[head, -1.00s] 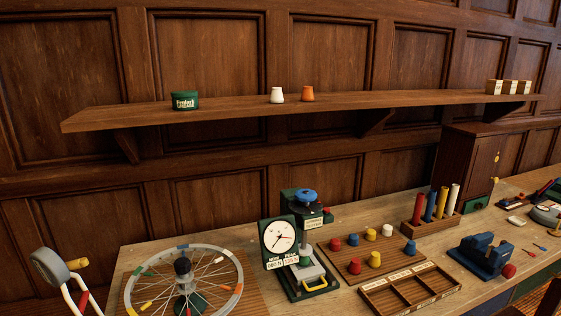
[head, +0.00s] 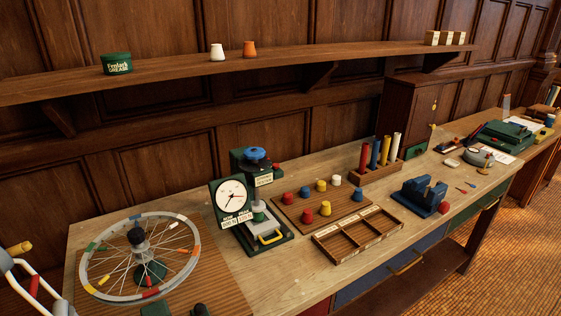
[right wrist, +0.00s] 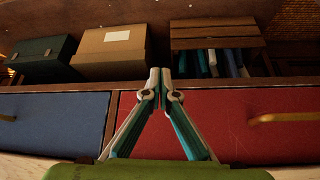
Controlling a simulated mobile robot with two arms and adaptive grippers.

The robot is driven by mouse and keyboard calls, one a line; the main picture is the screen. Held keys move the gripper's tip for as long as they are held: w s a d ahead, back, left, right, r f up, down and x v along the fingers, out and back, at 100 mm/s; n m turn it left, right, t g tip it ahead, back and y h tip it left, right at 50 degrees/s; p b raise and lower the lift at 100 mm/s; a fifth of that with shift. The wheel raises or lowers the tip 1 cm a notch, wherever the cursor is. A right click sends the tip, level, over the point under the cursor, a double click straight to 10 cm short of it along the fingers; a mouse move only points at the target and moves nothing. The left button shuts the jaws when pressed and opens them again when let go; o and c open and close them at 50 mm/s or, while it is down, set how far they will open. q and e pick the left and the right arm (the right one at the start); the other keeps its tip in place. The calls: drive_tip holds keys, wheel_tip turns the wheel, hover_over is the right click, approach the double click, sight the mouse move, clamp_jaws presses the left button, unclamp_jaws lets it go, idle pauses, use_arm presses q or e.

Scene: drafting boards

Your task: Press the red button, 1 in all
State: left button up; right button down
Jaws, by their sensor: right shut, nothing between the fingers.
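A small red knob or button (head: 276,166) shows at the right side of the green press with the white dial (head: 232,197). The press stands on the bench and has a blue knob (head: 255,154) on top. A round red piece (head: 444,207) sits at the front of the blue vise-like device; I cannot tell whether it is a button. In the right wrist view my right gripper (right wrist: 160,76) is shut and empty, in front of the drawer fronts, with no button in that view.
A spoked wheel (head: 140,262) stands left of the press. Right of it are a peg board (head: 318,221), an empty divided tray (head: 345,240) and the blue device (head: 417,197). The right wrist view shows a blue drawer (right wrist: 50,125), a red drawer (right wrist: 245,120) and a cardboard box (right wrist: 112,50).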

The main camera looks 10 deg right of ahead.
drive_tip(key=w+r, duration=0.1)
drive_tip(key=r, duration=0.5)
drive_tip(key=w+a+r+t, duration=0.1)
drive_tip(key=r, duration=0.5)
drive_tip(key=w+r+n+t, duration=0.1)
drive_tip(key=w+r, duration=0.1)
drive_tip(key=r, duration=0.5)
drive_tip(key=shift+a+y, duration=0.4)
drive_tip(key=w+r+t+y, duration=0.1)
drive_tip(key=w+r+t, duration=0.1)
drive_tip(key=w+r, duration=0.4)
drive_tip(key=w+r+t+y, duration=0.1)
drive_tip(key=w+r, duration=0.5)
drive_tip(key=r, duration=0.7)
drive_tip(key=w+r+n+t+y, duration=0.1)
drive_tip(key=w+r+t, duration=0.2)
drive_tip(key=w+r, duration=0.4)
wheel_tip(320, 180, up, 3)
drive_tip(key=shift+a+f, duration=0.15)
drive_tip(key=shift+f, duration=0.05)
drive_tip(key=p, duration=0.4)
hover_over(276, 167)
drive_tip(key=s+d, duration=0.1)
wheel_tip(276, 167, down, 2)
drive_tip(key=f, duration=0.4)
drive_tip(key=shift+s+f+p, duration=0.2)
drive_tip(key=shift+f+p, duration=0.1)
drive_tip(key=shift+p, duration=0.1)
